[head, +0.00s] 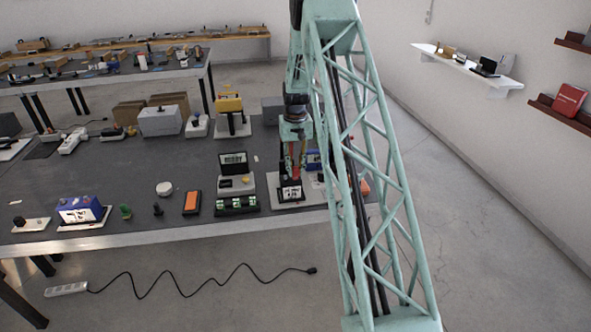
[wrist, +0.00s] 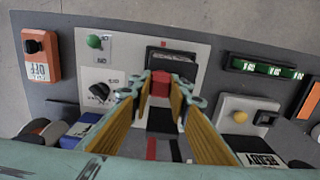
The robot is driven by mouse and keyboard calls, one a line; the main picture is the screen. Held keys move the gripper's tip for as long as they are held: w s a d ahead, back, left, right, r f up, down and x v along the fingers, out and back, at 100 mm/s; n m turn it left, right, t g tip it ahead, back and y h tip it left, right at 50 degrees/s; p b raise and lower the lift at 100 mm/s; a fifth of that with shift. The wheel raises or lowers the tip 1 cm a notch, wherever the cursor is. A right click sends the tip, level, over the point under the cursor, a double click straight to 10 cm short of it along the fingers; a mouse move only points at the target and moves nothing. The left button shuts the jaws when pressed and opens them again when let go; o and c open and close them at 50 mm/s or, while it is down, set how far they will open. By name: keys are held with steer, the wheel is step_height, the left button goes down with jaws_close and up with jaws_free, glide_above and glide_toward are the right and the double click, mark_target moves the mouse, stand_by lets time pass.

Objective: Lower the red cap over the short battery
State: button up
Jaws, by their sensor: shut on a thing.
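My gripper (wrist: 160,88) is shut on the red cap (wrist: 161,82), which sits between its yellow-padded fingertips in the wrist view. A black box-shaped unit (wrist: 172,62), apparently the short battery, stands just beyond the cap on a light grey plate (wrist: 133,48). The cap overlaps the near part of this unit in the picture; I cannot tell whether they touch. In the head view my gripper (head: 291,158) hangs above the black unit (head: 290,191) near the table's front edge. The cap is hard to make out there.
An orange switch box (wrist: 40,55) stands left and a yellow-button panel (wrist: 240,116) right.

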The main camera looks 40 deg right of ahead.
mark_target(295, 168)
steer(key=shift+f+b, duration=0.3)
steer(key=shift+f, duration=0.4)
steer(key=o, duration=0.8)
steer(key=shift+r, duration=0.15)
steer(key=shift+r, duration=5.9)
